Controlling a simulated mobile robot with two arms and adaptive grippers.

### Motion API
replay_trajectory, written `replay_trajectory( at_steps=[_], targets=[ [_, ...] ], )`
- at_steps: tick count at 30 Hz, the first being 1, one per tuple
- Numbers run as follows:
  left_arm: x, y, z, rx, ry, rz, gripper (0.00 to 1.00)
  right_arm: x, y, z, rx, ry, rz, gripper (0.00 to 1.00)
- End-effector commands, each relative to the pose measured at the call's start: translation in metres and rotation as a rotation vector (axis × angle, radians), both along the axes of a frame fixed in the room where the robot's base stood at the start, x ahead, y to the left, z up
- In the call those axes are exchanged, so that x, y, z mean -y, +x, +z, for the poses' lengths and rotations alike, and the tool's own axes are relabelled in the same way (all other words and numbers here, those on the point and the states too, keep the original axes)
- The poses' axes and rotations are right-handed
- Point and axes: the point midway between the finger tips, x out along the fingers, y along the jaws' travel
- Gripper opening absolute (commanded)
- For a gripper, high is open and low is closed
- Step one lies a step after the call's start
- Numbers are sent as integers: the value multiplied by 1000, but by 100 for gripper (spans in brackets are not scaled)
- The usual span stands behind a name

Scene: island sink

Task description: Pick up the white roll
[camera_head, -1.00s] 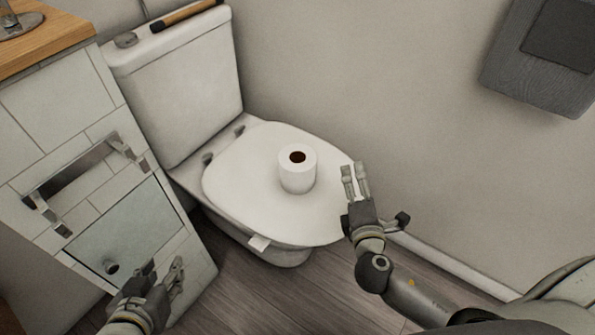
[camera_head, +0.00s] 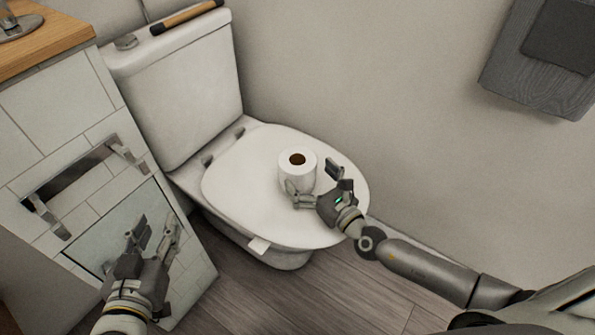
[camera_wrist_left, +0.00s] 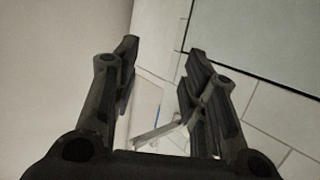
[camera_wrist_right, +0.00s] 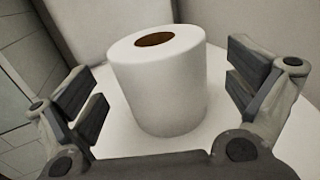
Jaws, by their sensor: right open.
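The white roll (camera_head: 297,170) stands upright on the closed toilet lid (camera_head: 235,185), its brown core hole facing up. My right gripper (camera_head: 312,180) is open beside the roll, on its near right side. In the right wrist view the roll (camera_wrist_right: 160,85) stands between the two spread fingers (camera_wrist_right: 168,100), with a gap on each side; I see no contact. My left gripper (camera_head: 153,232) is open and empty in front of the tiled cabinet, away from the roll. Its spread fingers also show in the left wrist view (camera_wrist_left: 160,65).
A tiled cabinet (camera_head: 60,110) with a metal holder (camera_head: 75,175) is at left. A grey towel (camera_head: 540,60) hangs on the right wall. The lid around the roll is clear.

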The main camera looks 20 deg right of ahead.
Motion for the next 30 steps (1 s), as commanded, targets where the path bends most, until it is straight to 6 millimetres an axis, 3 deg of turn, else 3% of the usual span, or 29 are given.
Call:
replay_trajectory(
  at_steps=[9, 19, 28, 30],
  targets=[
    [5, 6, 21, 115, -30, -8, 40, -15, 41, -4, 1, 3, -1, 100],
    [6, 7, 24, 131, -33, -8, 40, -16, 47, -4, -1, 2, 0, 99],
    [6, 7, 24, 130, -33, -8, 40, -16, 46, -4, -1, 2, -1, 60],
    [6, 7, 24, 130, -33, -8, 40, -16, 47, -3, 0, 2, -1, 56]
  ],
)
